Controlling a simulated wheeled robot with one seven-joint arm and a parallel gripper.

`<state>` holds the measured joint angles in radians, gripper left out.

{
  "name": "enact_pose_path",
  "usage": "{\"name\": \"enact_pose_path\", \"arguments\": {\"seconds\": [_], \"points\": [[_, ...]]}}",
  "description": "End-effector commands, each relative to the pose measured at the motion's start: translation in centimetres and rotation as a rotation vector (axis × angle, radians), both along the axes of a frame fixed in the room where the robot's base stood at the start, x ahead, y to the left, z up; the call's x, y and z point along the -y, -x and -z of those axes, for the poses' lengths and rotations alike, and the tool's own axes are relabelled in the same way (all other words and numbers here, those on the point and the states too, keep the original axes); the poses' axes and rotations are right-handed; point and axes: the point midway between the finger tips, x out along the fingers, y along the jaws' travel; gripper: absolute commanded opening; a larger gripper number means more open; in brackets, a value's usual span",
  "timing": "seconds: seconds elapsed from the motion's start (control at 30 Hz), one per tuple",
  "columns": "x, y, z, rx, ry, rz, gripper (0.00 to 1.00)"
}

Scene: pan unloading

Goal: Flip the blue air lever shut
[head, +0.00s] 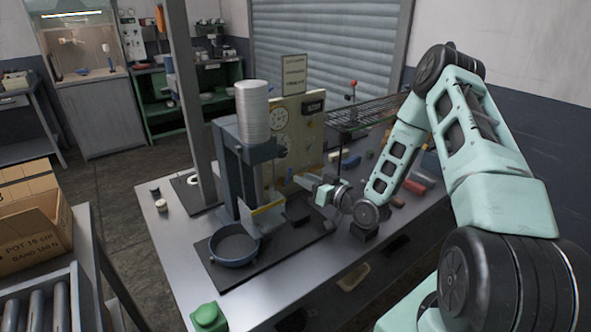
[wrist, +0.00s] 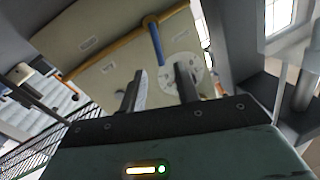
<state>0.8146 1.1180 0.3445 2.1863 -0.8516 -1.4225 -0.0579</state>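The blue air lever (wrist: 156,44) shows in the wrist view, joined at its upper end to a yellow pipe (wrist: 110,52) on a cream panel. It sits at an angle across the pipe line. In the head view the lever (head: 289,174) is a small blue mark low on the panel. My gripper (wrist: 160,82) has its two dark fingers apart, with nothing visible between them. The lever's free end appears just beyond the fingertips, near the gap; contact cannot be told. In the head view my gripper (head: 308,180) is close in front of the panel, right of the lever.
The cream gauge panel (head: 309,133) stands behind the press (head: 226,160). A round blue pan (head: 234,245) sits on a dark mat at the bench front. A wire rack (head: 370,112) is right of the panel. A green button (head: 208,317) is at the front edge.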

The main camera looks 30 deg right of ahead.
Motion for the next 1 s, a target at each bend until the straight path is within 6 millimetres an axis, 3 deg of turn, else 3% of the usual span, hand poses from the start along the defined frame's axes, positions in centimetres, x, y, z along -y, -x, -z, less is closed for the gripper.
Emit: {"name": "enact_pose_path", "arguments": {"seconds": [0.1,0.3,0.67,0.8,1.0], "points": [[-0.5,-2.0,-0.2,0.000,0.000,0.000,0.32],[-1.0,-3.9,-0.1,0.000,0.001,0.000,0.32],[-1.0,-4.4,0.0,0.000,0.000,0.001,0.32],[-1.0,-4.4,0.0,0.000,0.000,0.001,0.00],[-1.2,-4.4,0.1,0.000,0.015,-0.001,0.00]]}}
